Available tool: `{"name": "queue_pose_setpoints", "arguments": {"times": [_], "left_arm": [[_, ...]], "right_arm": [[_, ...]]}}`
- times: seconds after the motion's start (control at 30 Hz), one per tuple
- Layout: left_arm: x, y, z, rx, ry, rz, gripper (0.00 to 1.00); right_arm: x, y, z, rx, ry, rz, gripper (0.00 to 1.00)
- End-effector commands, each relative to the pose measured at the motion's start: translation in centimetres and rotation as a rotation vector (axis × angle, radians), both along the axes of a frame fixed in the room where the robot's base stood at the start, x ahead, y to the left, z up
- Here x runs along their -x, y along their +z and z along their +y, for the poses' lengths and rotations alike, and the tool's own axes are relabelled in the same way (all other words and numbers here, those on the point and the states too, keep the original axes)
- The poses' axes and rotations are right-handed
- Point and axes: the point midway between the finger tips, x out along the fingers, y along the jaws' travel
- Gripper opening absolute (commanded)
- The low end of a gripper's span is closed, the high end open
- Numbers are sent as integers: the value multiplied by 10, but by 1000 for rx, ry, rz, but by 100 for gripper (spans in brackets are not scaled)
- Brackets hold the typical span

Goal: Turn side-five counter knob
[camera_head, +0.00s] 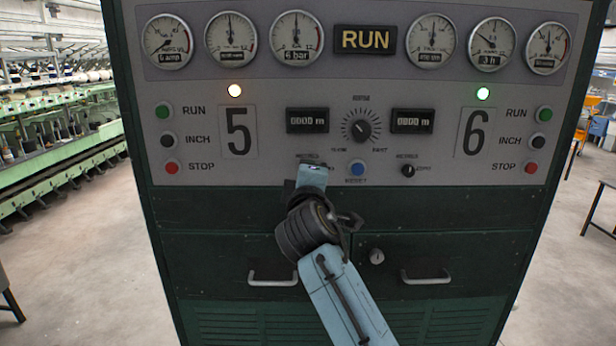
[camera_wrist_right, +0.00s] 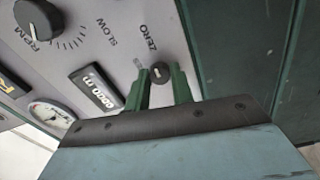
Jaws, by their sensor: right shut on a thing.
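The side-five counter knob (camera_wrist_right: 159,71) is a small dark round knob on the grey panel, near the word ZERO, in the right wrist view. My right gripper (camera_wrist_right: 159,78) has its two green fingers on either side of this knob and is shut on it. In the head view my right gripper (camera_head: 310,168) is at the panel below the side-five counter (camera_head: 307,120), and it hides the knob there. The left gripper is not in view.
A matching small knob (camera_head: 408,170) sits below the side-six counter (camera_head: 412,121). A blue button (camera_head: 357,168) is close to the right of my gripper, and a large dial knob (camera_head: 361,129) is above it. Drawer handles (camera_head: 273,279) stick out lower down.

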Motion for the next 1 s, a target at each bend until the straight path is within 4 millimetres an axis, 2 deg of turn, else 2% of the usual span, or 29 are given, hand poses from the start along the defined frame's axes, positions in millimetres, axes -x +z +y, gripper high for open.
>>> {"name": "queue_pose_setpoints", "arguments": {"times": [0.03, 0.2, 0.57, 0.77, 1.0], "left_arm": [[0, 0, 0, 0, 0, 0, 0], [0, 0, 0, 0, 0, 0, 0], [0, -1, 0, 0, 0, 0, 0], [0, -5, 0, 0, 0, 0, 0], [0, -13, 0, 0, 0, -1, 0]], "right_arm": [[0, -1, 0, -1, 0, 2, 26], [0, 0, 0, 0, 0, 1, 45], [4, -1, 0, 1, 0, 0, 45], [28, -3, 0, -1, 1, 0, 45], [73, -5, 0, -1, 1, 1, 45]]}}
